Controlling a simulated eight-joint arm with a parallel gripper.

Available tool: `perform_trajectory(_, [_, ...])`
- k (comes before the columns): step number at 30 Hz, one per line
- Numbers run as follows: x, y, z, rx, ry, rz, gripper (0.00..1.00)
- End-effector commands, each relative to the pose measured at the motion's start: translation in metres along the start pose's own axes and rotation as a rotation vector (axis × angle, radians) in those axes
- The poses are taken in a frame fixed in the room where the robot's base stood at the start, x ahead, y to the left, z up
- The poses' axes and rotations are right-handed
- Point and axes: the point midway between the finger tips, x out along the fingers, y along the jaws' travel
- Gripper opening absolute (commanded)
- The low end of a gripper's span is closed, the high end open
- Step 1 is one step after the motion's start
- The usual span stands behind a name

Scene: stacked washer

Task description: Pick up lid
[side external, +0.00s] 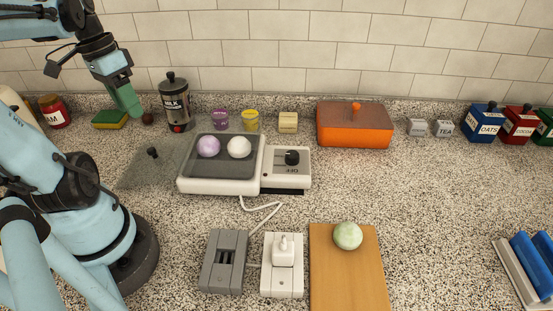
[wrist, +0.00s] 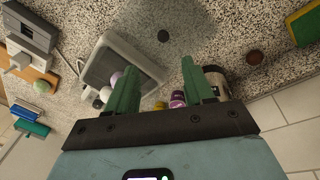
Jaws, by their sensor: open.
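A flat, dark translucent lid (side external: 135,174) with a small black knob (side external: 152,152) lies on the counter, left of the white hot plate. In the wrist view the lid (wrist: 195,22) is at the top, with its knob (wrist: 163,35) just above the gap between my fingers. My gripper (side external: 127,101) is raised above the counter, up and left of the knob in the side view. In the wrist view my gripper (wrist: 159,66) has its two green fingers apart with nothing held between them.
The hot plate (side external: 185,185) carries a purple and a white ball. The milk canister (side external: 175,105) stands behind the lid near the wall. A sponge (side external: 109,119) and a brown ball (side external: 147,118) sit near my gripper. An orange dish (side external: 354,128) stands farther right.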

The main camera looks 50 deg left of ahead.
Motion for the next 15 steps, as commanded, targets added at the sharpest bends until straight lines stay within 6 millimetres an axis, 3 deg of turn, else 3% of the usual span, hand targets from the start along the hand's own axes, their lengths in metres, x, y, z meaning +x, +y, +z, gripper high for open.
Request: perform_trajectory(15, [0.057,-0.001,0.0,0.001,0.0,0.001,0.52])
